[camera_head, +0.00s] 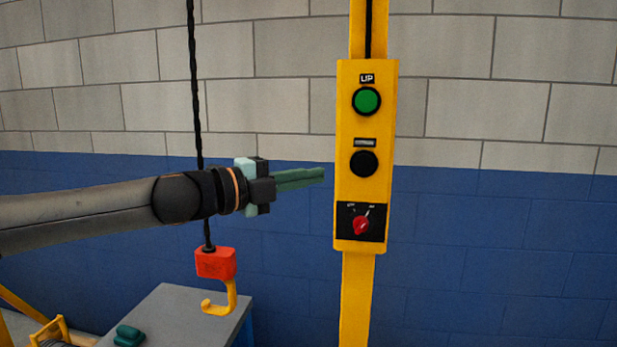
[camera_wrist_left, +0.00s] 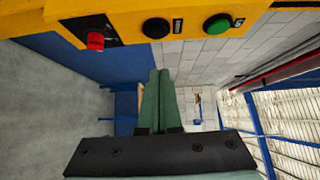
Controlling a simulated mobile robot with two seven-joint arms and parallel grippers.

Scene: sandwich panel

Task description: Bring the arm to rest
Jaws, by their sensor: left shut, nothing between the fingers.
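My left arm comes in from the left in the head view. Its gripper (camera_head: 300,178) has its fingers together with nothing between them, and they point right toward the yellow control panel (camera_head: 349,115). The fingertips look to be just left of the panel; the exact gap cannot be told. In the left wrist view the shut green fingers of my left gripper (camera_wrist_left: 159,90) point at the yellow panel (camera_wrist_left: 185,18) across the top. The panel carries a green UP button (camera_head: 366,100), a black button (camera_head: 363,163) and a red rotary switch (camera_head: 361,225). My right gripper is not in view.
A red hoist block (camera_head: 215,263) with a yellow hook (camera_head: 222,303) hangs on a dark chain behind my arm. A grey table (camera_head: 180,310) stands at the lower left with a green object (camera_head: 129,335) on it. The space right of the panel is clear.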

